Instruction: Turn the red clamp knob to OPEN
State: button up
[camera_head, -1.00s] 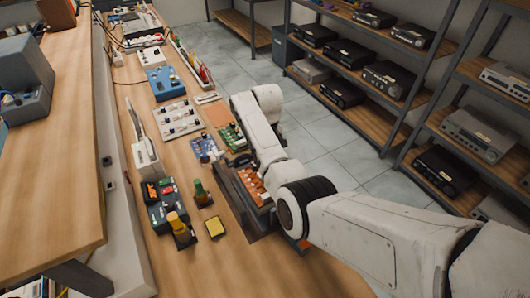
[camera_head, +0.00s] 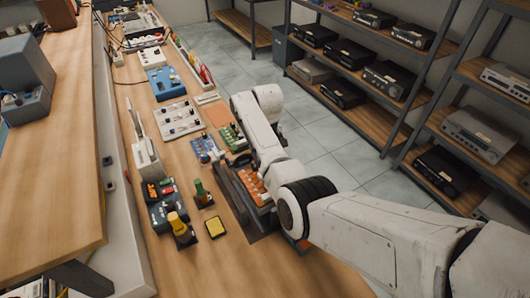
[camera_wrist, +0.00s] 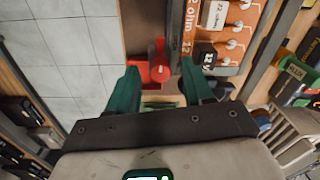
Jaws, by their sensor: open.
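The red clamp knob (camera_wrist: 159,69) shows in the wrist view, with a round part and a narrow bar pointing up the picture. My gripper (camera_wrist: 161,68) has two green fingers standing apart, one on each side of the knob. I cannot tell whether either finger touches it. No OPEN mark is readable. In the head view the orange board (camera_head: 251,184) shows in a dark frame, while my arm hides the knob and the fingers.
A workbench (camera_head: 215,265) runs away from me with several boards and instruments. A yellow-topped block (camera_head: 215,227), a green bottle-like item (camera_head: 201,192) and a dark multi-block unit (camera_head: 165,207) stand left of the frame. Shelves with devices stand right, past the tiled floor (camera_head: 310,130).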

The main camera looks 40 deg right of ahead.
notch_tip(320, 180, up, 11)
jog(key=b, duration=0.2)
jog(key=shift+d, duration=0.25)
jog(key=shift+f, duration=0.15)
dwell(0.4)
